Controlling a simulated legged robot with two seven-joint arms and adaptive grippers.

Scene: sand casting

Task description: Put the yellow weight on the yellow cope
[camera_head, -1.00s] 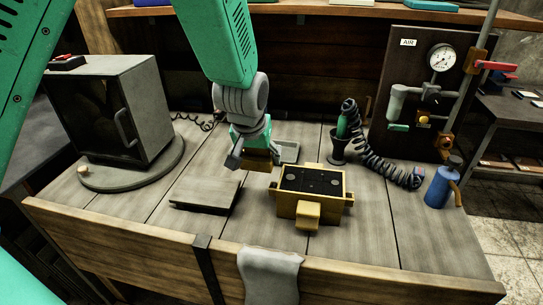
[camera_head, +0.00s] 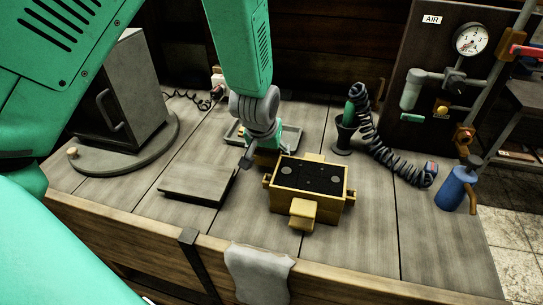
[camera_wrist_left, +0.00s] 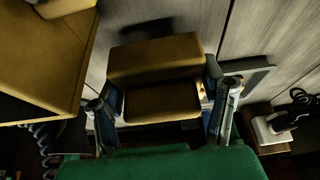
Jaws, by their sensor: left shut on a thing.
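The yellow weight (camera_wrist_left: 157,58) is a stepped, dull yellow block between the two fingers of my left gripper (camera_wrist_left: 163,100). In the head view my left gripper (camera_head: 265,155) is shut on the weight, which is mostly hidden by the gripper. They are just behind and left of the yellow cope (camera_head: 285,200), a box with side lugs and a dark top with round spots. The cope also fills the upper left of the left wrist view (camera_wrist_left: 35,45). Whether the weight touches the cope or bench I cannot tell. My right gripper is not in view.
A flat grey board (camera_head: 197,182) lies left of the cope. A shallow grey tray (camera_head: 290,137) is behind the gripper. A dark holder with a coiled hose (camera_head: 375,130) and a blue bottle (camera_head: 455,190) stand to the right. A grey oven-like box (camera_head: 125,95) is at left.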

